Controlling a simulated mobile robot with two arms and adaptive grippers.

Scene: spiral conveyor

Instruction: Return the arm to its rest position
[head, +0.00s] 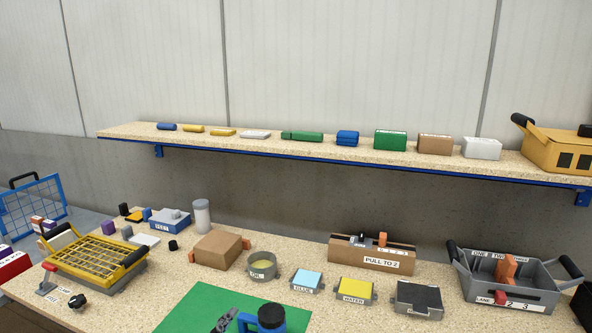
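A dark shape (582,304) shows at the right edge, also unclear.
The speckled table holds a yellow wire basket (97,255), a cardboard box (217,249), a round tin (262,266), labelled blocks, a "PULL TO 2" box (372,257) and a grey crate (508,297). A wall shelf (300,150) with several packages runs above.

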